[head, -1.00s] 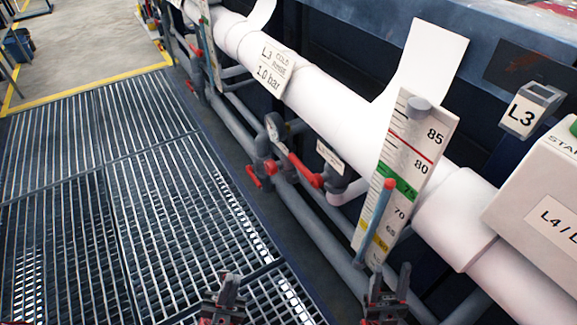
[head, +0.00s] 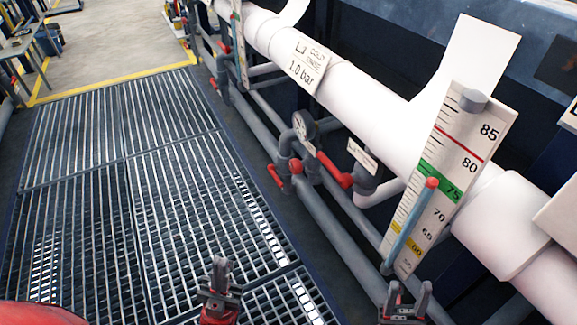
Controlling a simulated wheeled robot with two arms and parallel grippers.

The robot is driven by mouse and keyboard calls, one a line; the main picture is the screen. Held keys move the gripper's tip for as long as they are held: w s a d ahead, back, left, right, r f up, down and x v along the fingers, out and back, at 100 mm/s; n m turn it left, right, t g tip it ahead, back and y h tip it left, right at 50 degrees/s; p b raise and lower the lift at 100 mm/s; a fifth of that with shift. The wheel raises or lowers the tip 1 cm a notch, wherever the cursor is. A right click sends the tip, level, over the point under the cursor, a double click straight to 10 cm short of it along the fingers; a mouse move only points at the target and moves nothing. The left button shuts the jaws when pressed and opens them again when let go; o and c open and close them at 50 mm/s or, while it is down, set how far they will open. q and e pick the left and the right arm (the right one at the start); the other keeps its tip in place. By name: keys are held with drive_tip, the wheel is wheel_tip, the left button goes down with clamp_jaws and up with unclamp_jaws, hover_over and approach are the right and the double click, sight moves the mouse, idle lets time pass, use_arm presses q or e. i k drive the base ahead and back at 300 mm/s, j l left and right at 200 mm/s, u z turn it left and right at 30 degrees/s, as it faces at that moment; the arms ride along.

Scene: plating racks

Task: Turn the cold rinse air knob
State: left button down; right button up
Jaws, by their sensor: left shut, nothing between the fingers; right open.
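A white sign (head: 303,62) on the white pipe reads L3 cold rinse, 1.0 bar. Below it, a small round gauge (head: 303,124) sits on grey pipework with red handles: a small one (head: 296,166), one at its left (head: 275,177) and a longer one at the right (head: 335,171). I cannot tell which red part is the air knob. My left gripper (head: 220,272) is shut and empty over the grating, below and left of the valves. My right gripper (head: 405,298) is open and empty at the bottom, below the scale board. Neither touches a handle.
A tall scale board (head: 450,165) with a blue, red-tipped tube stands in front of the white pipe (head: 385,105), right of the valves. Grey pipes (head: 340,225) run along the floor edge. The grating (head: 130,200) at the left is clear. A workbench (head: 18,45) stands far left.

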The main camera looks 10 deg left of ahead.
sight(295, 165)
drive_tip(key=i+j, duration=0.1)
drive_tip(key=j, duration=0.15)
drive_tip(key=i+j, duration=0.1)
drive_tip(key=j, duration=0.2)
drive_tip(key=i, duration=0.55)
